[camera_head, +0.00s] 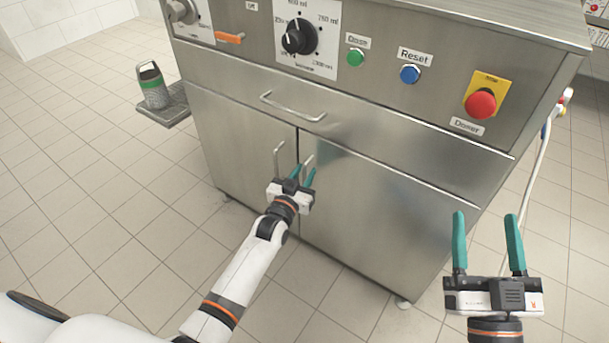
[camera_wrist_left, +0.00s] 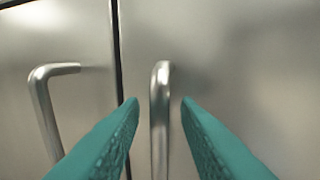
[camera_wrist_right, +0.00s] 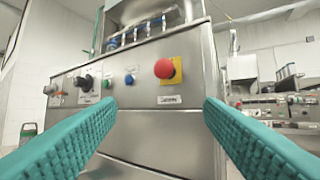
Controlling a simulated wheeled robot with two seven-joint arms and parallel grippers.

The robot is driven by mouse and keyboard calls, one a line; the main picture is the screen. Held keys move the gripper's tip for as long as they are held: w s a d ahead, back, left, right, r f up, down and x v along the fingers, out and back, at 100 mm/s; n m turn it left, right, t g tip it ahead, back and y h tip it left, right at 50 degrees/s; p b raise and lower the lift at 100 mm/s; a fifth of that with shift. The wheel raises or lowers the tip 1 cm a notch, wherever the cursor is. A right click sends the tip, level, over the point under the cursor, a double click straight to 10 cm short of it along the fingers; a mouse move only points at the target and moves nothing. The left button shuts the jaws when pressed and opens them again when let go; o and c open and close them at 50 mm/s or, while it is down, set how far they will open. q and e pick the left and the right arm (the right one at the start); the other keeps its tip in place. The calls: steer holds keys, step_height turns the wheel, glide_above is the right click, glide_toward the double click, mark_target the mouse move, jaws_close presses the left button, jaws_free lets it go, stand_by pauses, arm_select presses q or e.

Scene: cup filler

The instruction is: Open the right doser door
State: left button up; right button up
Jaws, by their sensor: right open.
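The right doser door (camera_head: 385,215) is a steel panel, shut, at the lower front of the machine. Its upright handle (camera_head: 308,160) also shows in the left wrist view (camera_wrist_left: 160,120). My left gripper (camera_head: 303,171) is at this handle. In the left wrist view its teal fingers (camera_wrist_left: 160,101) stand open on either side of the handle, with gaps visible. My right gripper (camera_head: 485,215) is open and empty, in front of the machine's right side; its fingers also show in the right wrist view (camera_wrist_right: 158,98).
The left door (camera_head: 235,135) is shut, with its own handle (camera_head: 278,158) close beside my left gripper. A drawer handle (camera_head: 292,107) sits above. The panel carries a dial (camera_head: 299,37), green, blue and red buttons. Tiled floor before the right door is clear.

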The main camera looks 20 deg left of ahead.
arm_select(q)
steer(key=shift+w, duration=0.35)
jaws_close()
